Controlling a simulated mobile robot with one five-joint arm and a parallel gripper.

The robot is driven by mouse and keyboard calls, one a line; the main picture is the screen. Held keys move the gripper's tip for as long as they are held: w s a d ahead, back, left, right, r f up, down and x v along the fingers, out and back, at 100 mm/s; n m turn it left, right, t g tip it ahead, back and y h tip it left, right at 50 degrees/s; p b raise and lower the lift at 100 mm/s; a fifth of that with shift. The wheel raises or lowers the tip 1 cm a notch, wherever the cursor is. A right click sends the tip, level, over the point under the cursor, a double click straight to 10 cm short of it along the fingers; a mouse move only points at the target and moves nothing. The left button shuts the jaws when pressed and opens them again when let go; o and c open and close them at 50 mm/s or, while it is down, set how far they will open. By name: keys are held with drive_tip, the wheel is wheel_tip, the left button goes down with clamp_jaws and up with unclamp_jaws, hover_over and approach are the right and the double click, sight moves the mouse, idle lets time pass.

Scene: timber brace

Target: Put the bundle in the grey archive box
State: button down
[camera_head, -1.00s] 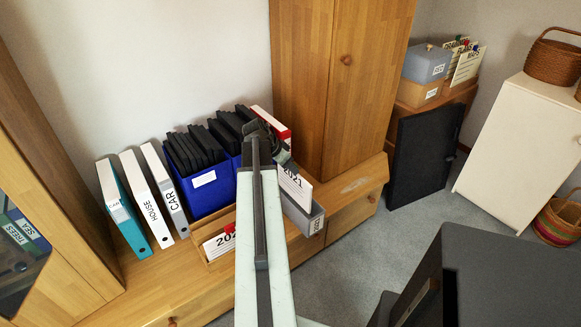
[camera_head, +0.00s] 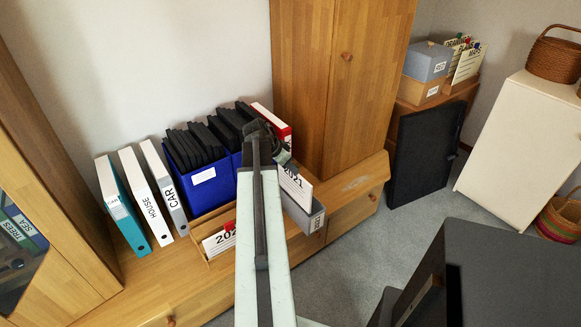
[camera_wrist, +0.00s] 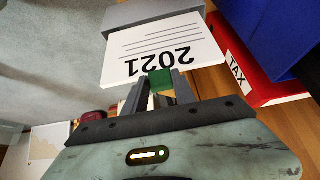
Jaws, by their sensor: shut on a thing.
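The bundle (camera_head: 297,187) is a white stack of paper marked 2021. It stands upright at the grey archive box (camera_head: 313,223), its lower edge at the box's opening; how deep it sits I cannot tell. In the wrist view the bundle (camera_wrist: 150,55) shows upside down, with the grey box (camera_wrist: 135,14) beyond it. My gripper (camera_wrist: 158,88) is shut on the green clip (camera_wrist: 160,80) at the bundle's top edge. In the head view my arm hides the clip and part of the bundle.
Left of my arm, a wooden tray (camera_head: 205,255) holds another bundle with a red clip (camera_head: 229,226). Blue boxes (camera_head: 205,186) of black folders stand behind it. A red TAX binder (camera_wrist: 262,75) stands close behind the grey box. Binders (camera_head: 150,205) stand at left; a tall cabinet (camera_head: 325,90) rises behind.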

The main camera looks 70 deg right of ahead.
drive_tip(key=shift+f+b, duration=5.25)
drive_tip(key=shift+f, duration=0.15)
drive_tip(key=shift+h+b, duration=0.3)
drive_tip(key=shift+b, duration=0.15)
drive_tip(key=shift+c, duration=2.3)
unclamp_jaws()
wheel_tip(320, 180, up, 8)
drive_tip(key=p, duration=0.8)
hover_over(293, 189)
drive_tip(key=a, duration=0.1)
drive_tip(key=shift+w+a+r, duration=0.1)
drive_tip(key=shift+w, duration=0.25)
